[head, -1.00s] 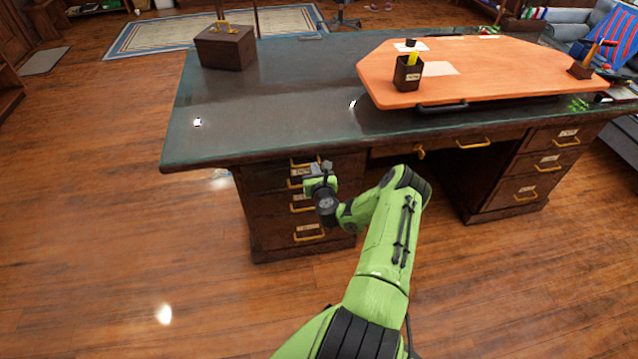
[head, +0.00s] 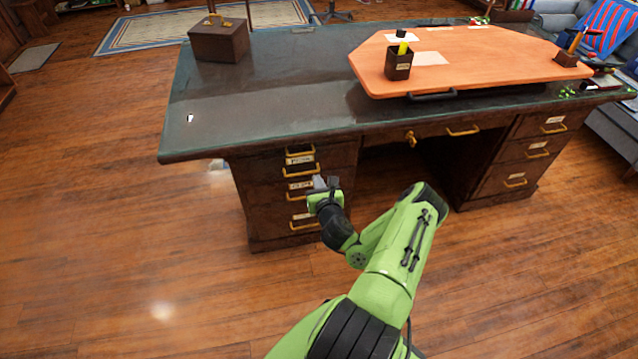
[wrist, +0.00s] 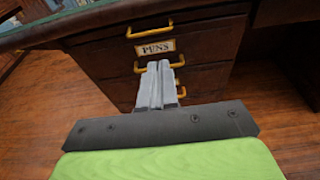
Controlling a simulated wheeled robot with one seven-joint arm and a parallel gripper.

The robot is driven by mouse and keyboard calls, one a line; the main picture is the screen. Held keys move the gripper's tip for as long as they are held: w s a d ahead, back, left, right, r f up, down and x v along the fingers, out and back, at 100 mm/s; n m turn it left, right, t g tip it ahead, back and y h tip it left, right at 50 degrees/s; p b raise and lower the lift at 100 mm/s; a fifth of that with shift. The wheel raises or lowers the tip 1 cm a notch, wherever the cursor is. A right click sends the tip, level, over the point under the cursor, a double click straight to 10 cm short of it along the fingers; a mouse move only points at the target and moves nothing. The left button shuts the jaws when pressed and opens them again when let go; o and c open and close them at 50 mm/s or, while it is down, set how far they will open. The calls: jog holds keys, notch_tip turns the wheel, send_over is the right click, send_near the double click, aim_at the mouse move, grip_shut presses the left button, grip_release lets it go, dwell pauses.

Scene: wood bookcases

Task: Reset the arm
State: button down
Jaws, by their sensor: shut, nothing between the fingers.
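My green arm reaches forward from the bottom of the head view, with its elbow bent. My gripper (head: 322,184) is in front of the left drawer stack of the desk. In the wrist view my gripper (wrist: 158,82) shows its two grey fingers pressed together, with nothing between them. The fingers point at the drawer fronts, below a drawer labelled "PENS" (wrist: 195,45). They overlap a yellow drawer handle (wrist: 140,69) in the picture; I cannot tell whether they touch it. The drawers look closed.
The dark desk (head: 260,110) spans the view. On it are a brown box (head: 219,42), an orange board (head: 480,65) and a black pen cup (head: 398,64). A knee space opens right of the drawers. The wooden floor (head: 90,240) at left is clear.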

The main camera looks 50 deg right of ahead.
jog(key=shift+s+a+r, duration=0.25)
jog(key=shift+s+r, duration=0.15)
jog(key=w+a+r+n+t+y+p, duration=0.1)
jog(key=w+a+r+n+t+y, duration=0.1)
jog(key=w+a+r+n+y, duration=0.4)
jog(key=w+a+r+n+t+y+p, duration=0.1)
jog(key=w+a+r+n+y+p, duration=0.15)
jog(key=a+r+n+y, duration=0.5)
jog(key=s+a+r+n+g+y+p, duration=0.1)
jog(key=a+r+n+g, duration=0.2)
jog(key=a+n, duration=0.55)
jog(key=s+a+r+n+g+y, duration=0.1)
jog(key=s+a+r+n+g, duration=0.2)
jog(key=a+n, duration=0.55)
jog(key=s+r+n+g+h+p, duration=0.2)
jog(key=s+r+n, duration=0.4)
jog(key=s+r, duration=0.3)
jog(key=s+r+n+g+h+p, duration=0.2)
jog(key=s+r+n+h, duration=0.3)
jog(key=s+r, duration=0.5)
jog(key=s+n+p, duration=0.1)
jog(key=s, duration=0.5)
jog(key=shift+a, duration=0.3)
